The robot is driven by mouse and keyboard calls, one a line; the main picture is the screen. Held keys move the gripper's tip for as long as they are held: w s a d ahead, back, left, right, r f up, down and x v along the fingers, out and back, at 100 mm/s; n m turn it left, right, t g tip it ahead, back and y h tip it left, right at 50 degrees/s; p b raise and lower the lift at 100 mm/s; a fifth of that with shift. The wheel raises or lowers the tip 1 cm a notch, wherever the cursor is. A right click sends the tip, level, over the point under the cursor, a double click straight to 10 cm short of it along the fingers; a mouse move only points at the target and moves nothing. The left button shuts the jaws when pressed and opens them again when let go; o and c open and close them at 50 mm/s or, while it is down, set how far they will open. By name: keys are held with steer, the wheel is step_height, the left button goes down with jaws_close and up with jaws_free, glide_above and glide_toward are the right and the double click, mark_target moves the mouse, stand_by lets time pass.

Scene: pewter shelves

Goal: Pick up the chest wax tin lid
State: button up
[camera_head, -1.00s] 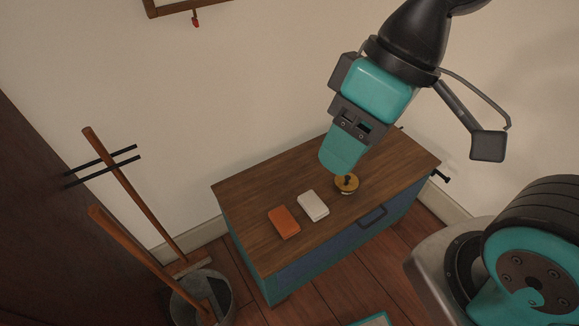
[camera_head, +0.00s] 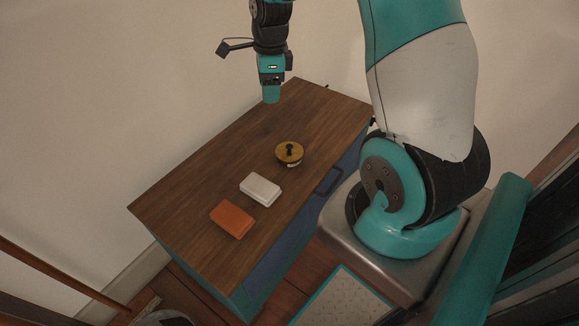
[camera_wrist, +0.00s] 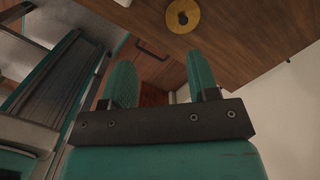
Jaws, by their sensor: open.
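The chest wax tin lid (camera_head: 289,152) is a round brass-coloured disc with a dark knob. It sits on something pale, mostly hidden beneath it, on the wooden chest top near the drawer-handle side. It also shows at the top of the wrist view as a yellow disc (camera_wrist: 182,15). My gripper (camera_head: 271,97) is above the back part of the chest, up and left of the lid in the head view, and apart from it. In the wrist view my gripper (camera_wrist: 160,80) has its two teal fingers spread with nothing between them.
A white block (camera_head: 261,189) and an orange block (camera_head: 232,220) lie on the chest top (camera_head: 185,195), left of the lid. A dark drawer handle (camera_head: 328,181) sticks out of the blue front. The back of the chest top is bare, with a wall behind.

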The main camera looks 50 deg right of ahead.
steer(key=d+f+m+b, duration=0.2)
steer(key=d+f+m, duration=0.4)
steer(key=d+f, duration=0.15)
steer(key=b, duration=0.2)
glide_above(289, 145)
steer(key=s, duration=0.1)
steer(key=shift+g+h, duration=0.3)
step_height(289, 145, down, 11)
steer(key=shift+a, duration=0.15)
steer(key=shift+w+d+f+b, duration=0.1)
steer(key=shift+w+f+b, duration=0.1)
steer(key=shift+f, duration=0.8)
steer(key=shift+w+d+f+b, duration=0.1)
steer(key=shift+f+b, duration=0.1)
steer(key=shift+f, duration=0.85)
steer(key=shift+w+d+f+b, duration=0.1)
steer(key=shift+w+f+b, duration=0.1)
steer(key=shift+f, duration=0.8)
steer(key=shift+a, duration=0.1)
steer(key=shift+c, duration=0.2)
steer(key=c, duration=1)
